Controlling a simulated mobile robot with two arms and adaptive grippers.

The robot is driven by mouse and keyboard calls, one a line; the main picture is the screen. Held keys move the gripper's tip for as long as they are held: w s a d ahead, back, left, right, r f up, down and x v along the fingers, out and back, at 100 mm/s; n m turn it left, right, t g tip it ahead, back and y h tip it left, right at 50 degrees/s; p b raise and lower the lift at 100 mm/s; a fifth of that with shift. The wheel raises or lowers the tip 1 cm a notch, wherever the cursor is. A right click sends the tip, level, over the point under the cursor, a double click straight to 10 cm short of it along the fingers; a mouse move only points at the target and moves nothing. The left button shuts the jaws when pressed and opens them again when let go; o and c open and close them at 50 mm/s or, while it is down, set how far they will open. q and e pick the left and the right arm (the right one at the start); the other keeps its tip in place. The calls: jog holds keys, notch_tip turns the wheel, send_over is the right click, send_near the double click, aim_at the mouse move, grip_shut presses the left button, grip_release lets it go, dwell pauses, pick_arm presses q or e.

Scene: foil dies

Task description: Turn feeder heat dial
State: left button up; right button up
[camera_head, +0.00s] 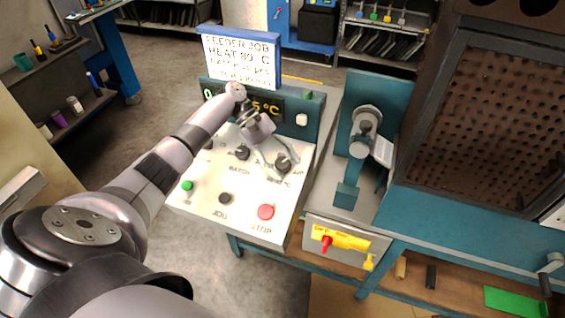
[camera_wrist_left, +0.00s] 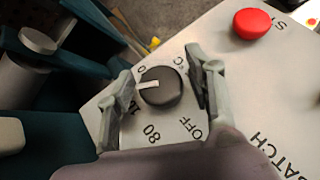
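The feeder panel (camera_head: 225,205) is a pale sloped box with dials and buttons. Its heat dial (camera_head: 284,162) is the black knob at the right; it also shows in the left wrist view (camera_wrist_left: 161,90). Its white pointer faces left there, near a label partly hidden by a finger; "80" and "OFF" are printed below. My left gripper (camera_head: 278,160) is open, with one finger on each side of the dial and gaps visible beside it. The display (camera_head: 268,107) is partly covered by my arm; "5 °C" shows. A sign (camera_head: 240,60) reads "FEEDER JOB HEAT 80 C". My right gripper is out of view.
The batch dial (camera_head: 242,153), green button (camera_head: 187,186), black jog button (camera_head: 225,198) and red stop button (camera_head: 265,212) share the panel. A teal machine with a lever (camera_head: 365,125) stands close on the right. Open floor lies behind the panel.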

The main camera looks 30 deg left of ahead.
pick_arm(q)
jog(key=shift+r, duration=0.1)
jog(key=v, duration=0.7)
jog(key=shift+a+r, duration=0.1)
jog(key=shift+a, duration=0.1)
dwell(0.6)
